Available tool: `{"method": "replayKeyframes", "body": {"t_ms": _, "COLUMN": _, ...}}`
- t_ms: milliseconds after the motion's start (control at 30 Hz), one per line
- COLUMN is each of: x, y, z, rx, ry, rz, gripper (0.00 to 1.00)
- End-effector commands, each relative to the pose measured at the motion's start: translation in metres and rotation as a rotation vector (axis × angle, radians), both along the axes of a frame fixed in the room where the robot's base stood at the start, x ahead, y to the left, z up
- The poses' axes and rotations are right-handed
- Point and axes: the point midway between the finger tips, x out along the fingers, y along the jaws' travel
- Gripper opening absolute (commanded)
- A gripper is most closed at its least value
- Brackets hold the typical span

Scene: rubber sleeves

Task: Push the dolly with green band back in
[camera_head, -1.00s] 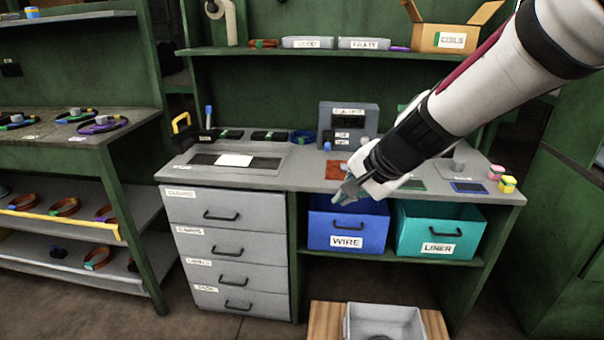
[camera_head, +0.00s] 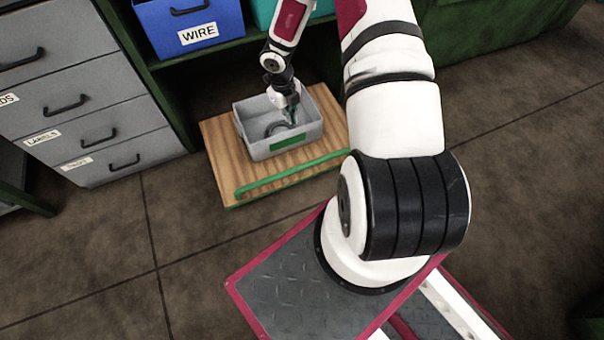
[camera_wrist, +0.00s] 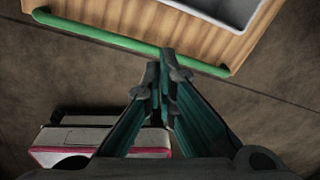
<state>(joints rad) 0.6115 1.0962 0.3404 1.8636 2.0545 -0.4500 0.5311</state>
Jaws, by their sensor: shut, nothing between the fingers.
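The dolly is a wooden board (camera_head: 222,150) on the floor, sticking out from under the workbench. A green bar (camera_head: 290,174), the green band, runs along its front edge. A grey bin (camera_head: 262,148) with a green label on its front stands on the board. My gripper (camera_head: 293,120) is shut and empty, pointing down, and overlaps the bin in the head view. In the wrist view my gripper (camera_wrist: 166,60) has its tips overlapping the green bar (camera_wrist: 105,42) near its right part. I cannot tell whether they touch.
A grey drawer unit (camera_head: 75,95) stands left of the dolly. Blue (camera_head: 190,18) and teal (camera_head: 262,14) bins sit on the shelf above. Open floor (camera_head: 180,235) lies in front and to the left. My own base is at the lower right.

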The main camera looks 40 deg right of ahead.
Motion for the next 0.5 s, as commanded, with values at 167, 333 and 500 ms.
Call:
{"method": "replayKeyframes", "body": {"t_ms": 167, "x": -0.057, "y": 0.021, "z": -0.080, "rx": 0.075, "ry": 0.194, "rz": -0.248, "gripper": 0.00}}
{"method": "replayKeyframes", "body": {"t_ms": 333, "x": -0.080, "y": 0.034, "z": -0.103, "rx": 0.104, "ry": 0.279, "rz": -0.347, "gripper": 0.00}}
{"method": "replayKeyframes", "body": {"t_ms": 500, "x": -0.085, "y": 0.037, "z": -0.110, "rx": 0.107, "ry": 0.290, "rz": -0.360, "gripper": 0.00}}
